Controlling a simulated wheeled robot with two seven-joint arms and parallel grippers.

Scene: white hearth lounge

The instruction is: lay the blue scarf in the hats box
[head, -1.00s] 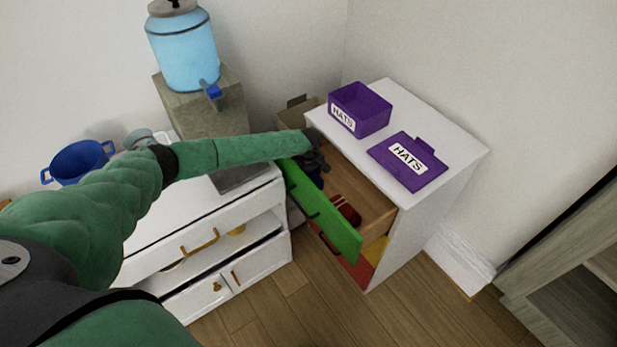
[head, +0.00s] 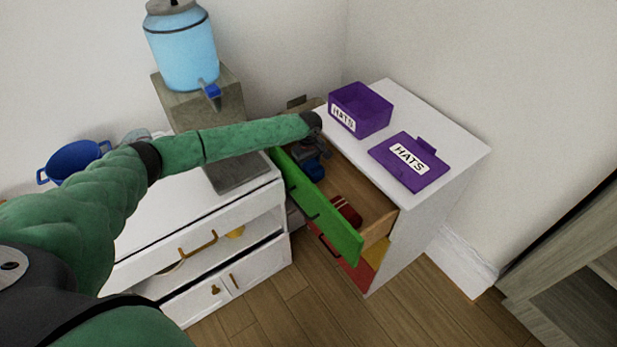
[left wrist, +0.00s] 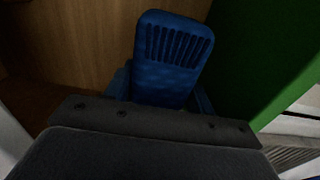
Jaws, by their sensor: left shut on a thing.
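The blue scarf (head: 313,170) is at the far end of the open green-fronted drawer (head: 320,210). It fills the middle of the left wrist view (left wrist: 172,58), with a fringed-looking end. My left gripper (head: 318,152) points down into the drawer and is shut on the scarf; its fingers are mostly hidden in the left wrist view. The purple hats box (head: 375,119) stands open on top of the white dresser, label facing the drawer. Its purple lid (head: 424,178) lies beside it, label up. My right gripper is not in view.
A dark red folded item (head: 345,212) lies in the drawer's near part. The white dresser top (head: 455,150) is clear around the box and lid. A white cabinet (head: 190,240) stands left, with a blue pot (head: 75,162) on it. A water dispenser (head: 183,50) stands behind.

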